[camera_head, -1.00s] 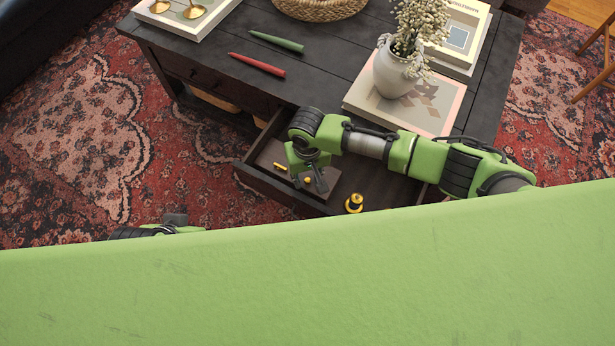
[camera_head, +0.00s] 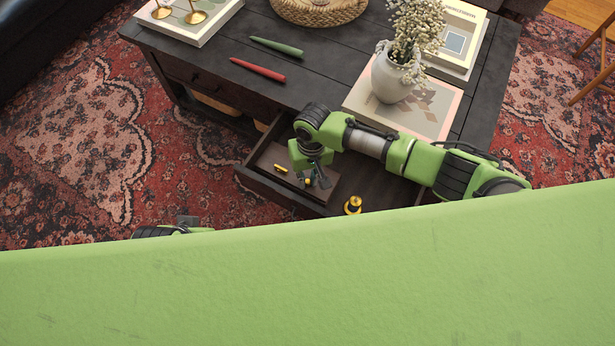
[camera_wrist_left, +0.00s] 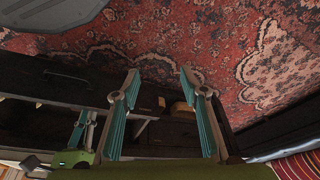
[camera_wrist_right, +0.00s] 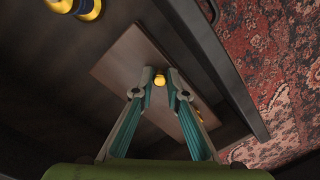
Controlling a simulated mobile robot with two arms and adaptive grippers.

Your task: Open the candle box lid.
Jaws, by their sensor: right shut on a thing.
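The candle box (camera_wrist_right: 120,62) is a flat brown wooden box lying in the open drawer of the dark table. In the head view its brown top (camera_head: 268,160) is partly hidden by my right arm. Small yellow fittings show on it. My right gripper (camera_wrist_right: 160,77) is over the box, its fingertips shut on a small yellow knob (camera_wrist_right: 159,81). I cannot tell whether the lid is raised. My left gripper (camera_wrist_left: 160,75) is open and empty in the left wrist view; in the head view only a part of it shows at the lower left.
A yellow and black spool-like thing (camera_head: 352,205) stands in the drawer (camera_head: 376,192) right of the box. On the table (camera_head: 320,62) are a red candle (camera_head: 258,70), a green candle (camera_head: 276,46) and a vase (camera_head: 394,78) on a book. My green body hides the foreground.

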